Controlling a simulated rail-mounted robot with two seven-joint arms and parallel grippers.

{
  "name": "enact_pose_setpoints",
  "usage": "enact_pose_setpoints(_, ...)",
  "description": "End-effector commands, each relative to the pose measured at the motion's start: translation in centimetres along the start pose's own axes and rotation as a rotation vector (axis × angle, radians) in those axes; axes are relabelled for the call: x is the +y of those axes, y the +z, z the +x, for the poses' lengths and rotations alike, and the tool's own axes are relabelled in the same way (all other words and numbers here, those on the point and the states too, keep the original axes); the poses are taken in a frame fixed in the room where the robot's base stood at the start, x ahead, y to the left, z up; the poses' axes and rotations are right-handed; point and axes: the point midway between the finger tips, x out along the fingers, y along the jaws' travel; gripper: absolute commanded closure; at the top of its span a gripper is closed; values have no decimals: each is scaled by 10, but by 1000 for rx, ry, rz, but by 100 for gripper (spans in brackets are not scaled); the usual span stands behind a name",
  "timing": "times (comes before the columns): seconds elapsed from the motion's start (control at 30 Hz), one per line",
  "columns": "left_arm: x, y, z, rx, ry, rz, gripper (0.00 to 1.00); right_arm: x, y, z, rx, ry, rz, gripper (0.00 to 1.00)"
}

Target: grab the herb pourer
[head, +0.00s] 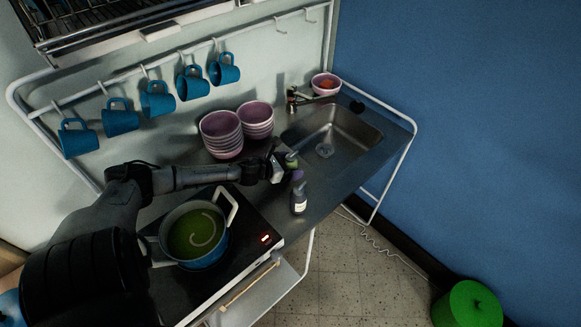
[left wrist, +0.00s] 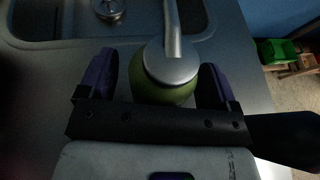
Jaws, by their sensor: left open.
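The herb pourer (left wrist: 168,92) looks like a green bottle with a metal cap and spout. In the left wrist view it stands between the two purple fingers of my left gripper (left wrist: 158,78), with a gap on each side. In the head view the pourer (head: 291,158) is a small green shape on the steel counter, partly hidden by my left gripper (head: 292,168). The gripper is open around it. My right gripper is not in view.
A dark bottle with a pale label (head: 299,198) stands close in front of the gripper. Stacked pink bowls (head: 221,135) stand behind my arm. The sink (head: 345,130) lies to the right. A pot (head: 194,235) sits on the hob below my arm.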

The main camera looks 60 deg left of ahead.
Motion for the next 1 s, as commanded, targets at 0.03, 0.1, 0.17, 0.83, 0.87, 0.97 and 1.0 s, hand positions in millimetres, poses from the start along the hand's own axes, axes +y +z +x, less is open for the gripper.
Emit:
enact_pose_setpoints(0.03,0,0,1,0,0,0,16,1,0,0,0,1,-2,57)
enact_pose_setpoints(0.1,0,0,1,0,0,0,16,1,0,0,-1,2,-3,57)
enact_pose_setpoints(0.17,0,0,1,0,0,0,16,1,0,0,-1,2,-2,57)
enact_pose_setpoints(0.83,0,0,1,0,0,0,71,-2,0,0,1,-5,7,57)
enact_pose_setpoints(0.87,0,0,1,0,0,0,71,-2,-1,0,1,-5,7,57)
enact_pose_setpoints(0.97,0,0,1,0,0,0,71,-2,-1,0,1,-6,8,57)
enact_pose_setpoints(1.0,0,0,1,0,0,0,71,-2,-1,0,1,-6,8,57)
